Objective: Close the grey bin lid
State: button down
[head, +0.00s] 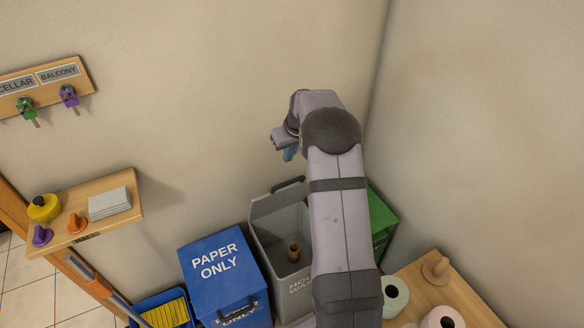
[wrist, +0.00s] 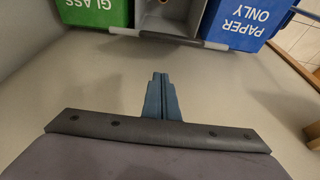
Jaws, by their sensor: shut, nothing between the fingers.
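The grey bin (head: 292,288) stands between the blue bin and the green bin. Its grey lid (head: 268,210) is open, standing up at the back by the wall, with a dark handle (head: 288,186) on its top edge. The handle also shows at the top of the wrist view (wrist: 168,37). A brown tube-like thing (head: 293,253) is inside the bin. My gripper (head: 289,154) is above the raised lid and apart from it, near the wall. In the wrist view its blue fingers (wrist: 160,76) are together and hold nothing.
The blue PAPER ONLY bin (head: 218,262) is left of the grey bin, and the green bin (head: 381,219) is right, partly hidden by my arm. A wooden shelf (head: 130,203) and a key rack (head: 48,82) are on the left wall. A wooden table (head: 455,293) holds rolls.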

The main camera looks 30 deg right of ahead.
jog(key=f+p, duration=0.1)
jog(key=f, duration=0.1)
jog(key=s+f+p, duration=0.1)
jog(key=f, duration=0.1)
jog(key=shift+s+f+p, duration=0.4)
jog(key=shift+s+f, duration=0.15)
jog(key=shift+s, duration=0.05)
jog(key=s+f+b, duration=1.4)
jog(key=s+b, duration=0.4)
jog(key=b, duration=0.5)
jog(key=s+f+b, duration=0.3)
jog(key=f+b, duration=0.6)
jog(key=b, duration=0.1)
jog(key=s+f+b, duration=0.4)
jog(key=f+b, duration=0.6)
jog(key=b, duration=0.1)
